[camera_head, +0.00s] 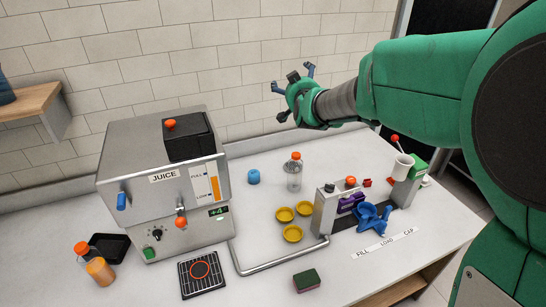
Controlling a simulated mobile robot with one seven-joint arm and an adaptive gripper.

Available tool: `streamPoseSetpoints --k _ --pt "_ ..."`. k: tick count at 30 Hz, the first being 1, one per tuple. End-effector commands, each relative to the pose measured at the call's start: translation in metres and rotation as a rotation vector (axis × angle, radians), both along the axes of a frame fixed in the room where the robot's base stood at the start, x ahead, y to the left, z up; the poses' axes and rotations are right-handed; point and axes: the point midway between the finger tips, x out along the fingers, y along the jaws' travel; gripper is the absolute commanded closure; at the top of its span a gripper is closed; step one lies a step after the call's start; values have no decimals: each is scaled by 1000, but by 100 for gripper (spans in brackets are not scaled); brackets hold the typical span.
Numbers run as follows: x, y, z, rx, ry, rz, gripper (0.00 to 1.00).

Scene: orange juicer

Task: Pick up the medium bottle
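A clear bottle with an orange cap (294,172) stands upright near the back middle of the counter and looks empty. A second bottle (99,270), holding orange juice, stands at the front left beside the juicer. Which of the two is the medium one cannot be told from size marks. My gripper (293,80) is raised in front of the tiled wall, above and behind the clear bottle in the picture. Its blue-tipped fingers are spread apart with nothing between them. It touches neither bottle.
The steel juicer (160,205) fills the left. A blue cap-like piece (253,177), yellow bowls (285,214) and a capping station (330,208) surround the clear bottle. A curved metal rail (280,262) and sponge (306,281) lie in front. Counter around the clear bottle is mostly free.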

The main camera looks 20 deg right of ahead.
Motion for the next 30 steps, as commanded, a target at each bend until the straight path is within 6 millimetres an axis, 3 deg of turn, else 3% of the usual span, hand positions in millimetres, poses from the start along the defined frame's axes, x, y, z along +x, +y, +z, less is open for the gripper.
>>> streamPoseSetpoints --k 10,20,30 --pt "33 -57 -20 -65 -141 -97 6" --pt "32 -56 -134 -62 -136 -95 6" --pt "32 -55 -261 -63 -136 -94 6"
